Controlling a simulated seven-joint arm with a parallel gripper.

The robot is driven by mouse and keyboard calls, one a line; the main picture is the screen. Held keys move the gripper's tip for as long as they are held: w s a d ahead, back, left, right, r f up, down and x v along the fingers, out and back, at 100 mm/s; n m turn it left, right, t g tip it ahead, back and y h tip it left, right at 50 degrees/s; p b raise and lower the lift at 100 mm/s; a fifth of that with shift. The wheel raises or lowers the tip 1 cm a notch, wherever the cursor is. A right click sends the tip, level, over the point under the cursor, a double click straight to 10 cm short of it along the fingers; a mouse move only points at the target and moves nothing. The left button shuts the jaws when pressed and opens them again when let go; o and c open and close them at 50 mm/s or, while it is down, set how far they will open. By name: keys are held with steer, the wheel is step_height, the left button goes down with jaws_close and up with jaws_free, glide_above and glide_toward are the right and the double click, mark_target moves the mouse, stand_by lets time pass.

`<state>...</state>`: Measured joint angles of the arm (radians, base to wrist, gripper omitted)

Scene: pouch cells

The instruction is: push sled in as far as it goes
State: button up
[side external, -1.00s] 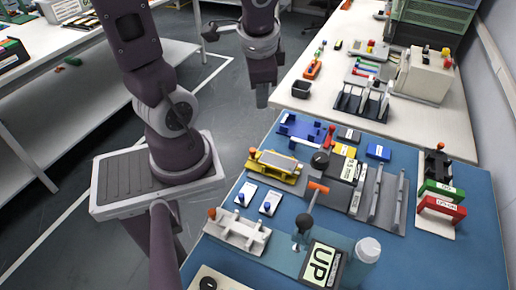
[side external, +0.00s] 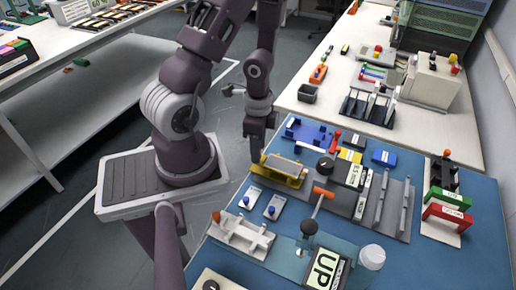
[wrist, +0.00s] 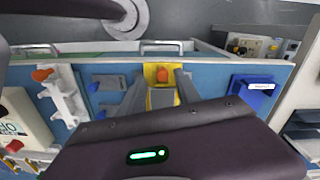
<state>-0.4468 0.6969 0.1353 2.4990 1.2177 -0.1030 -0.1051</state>
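The yellow sled (side external: 283,178), which I take to be the task's sled, lies on the blue bench mat with a flat grey plate on top. It sits left of a black-and-yellow block (side external: 350,170), with a grey base running between them. My gripper (side external: 256,158) points down at the sled's left end and hides its orange knob in the side view. In the wrist view, the orange knob (wrist: 163,76) on the sled shows between my two separated fingers (wrist: 161,92). The gripper looks open. Contact with the sled cannot be told.
A T-handled lever (side external: 318,200) stands in front of the block. A blue fixture (side external: 305,132) lies behind the sled. Grey rails (side external: 385,205) lie to the right.

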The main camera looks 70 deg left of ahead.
steer(key=shift+a+f, duration=0.15)
steer(key=shift+f, duration=0.45)
jaws_close()
steer(key=shift+w, duration=0.1)
stand_by(1.1)
